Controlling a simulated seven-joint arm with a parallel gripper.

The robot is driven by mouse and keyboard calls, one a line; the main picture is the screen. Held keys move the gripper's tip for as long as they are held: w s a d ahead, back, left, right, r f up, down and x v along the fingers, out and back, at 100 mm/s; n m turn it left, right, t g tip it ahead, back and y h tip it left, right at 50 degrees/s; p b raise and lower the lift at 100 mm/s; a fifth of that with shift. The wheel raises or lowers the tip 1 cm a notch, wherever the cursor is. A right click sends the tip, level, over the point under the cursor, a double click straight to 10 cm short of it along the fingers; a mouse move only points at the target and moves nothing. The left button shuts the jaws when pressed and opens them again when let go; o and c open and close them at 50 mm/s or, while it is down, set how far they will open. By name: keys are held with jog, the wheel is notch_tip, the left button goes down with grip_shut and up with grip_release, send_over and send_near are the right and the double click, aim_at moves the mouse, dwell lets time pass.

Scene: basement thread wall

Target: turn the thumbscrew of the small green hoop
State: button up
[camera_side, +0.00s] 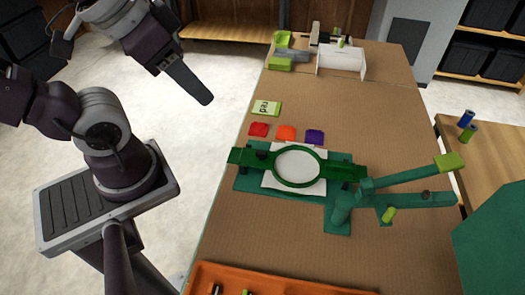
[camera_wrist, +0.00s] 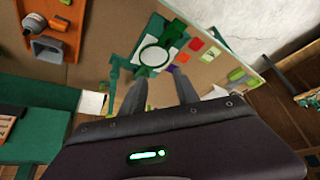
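The small green hoop (camera_side: 298,185) lies over a white sheet (camera_side: 270,181) on a green stand with arms on the cardboard-coloured table. It also shows in the wrist view (camera_wrist: 142,48), beyond my fingertips. I cannot make out its thumbscrew for sure; a small dark part shows at the hoop's left in the side view. My gripper (camera_wrist: 161,82) has its two fingers apart with nothing between them. In the side view my gripper (camera_side: 207,98) hangs in the air left of the table, well away from the hoop, and only one finger shows clearly.
Red (camera_side: 259,129), orange (camera_side: 286,132) and purple (camera_side: 314,136) pieces and a green card (camera_side: 266,109) lie behind the hoop. A green lever (camera_side: 415,175) reaches out to the right. An orange tray (camera_side: 270,284) is at the front. The table's middle back is clear.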

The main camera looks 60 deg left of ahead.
jog(key=shift+o, duration=0.8)
jog(key=shift+w+a+f+m, duration=0.15)
jog(key=shift+w+m, duration=0.05)
jog(key=shift+m, duration=0.1)
jog(key=m+g, duration=0.6)
jog(key=m, duration=2)
send_over(261, 152)
notch_tip(261, 152, down, 19)
notch_tip(261, 152, down, 7)
jog(key=shift+r, duration=0.2)
jog(key=shift+f, duration=0.3)
grip_shut()
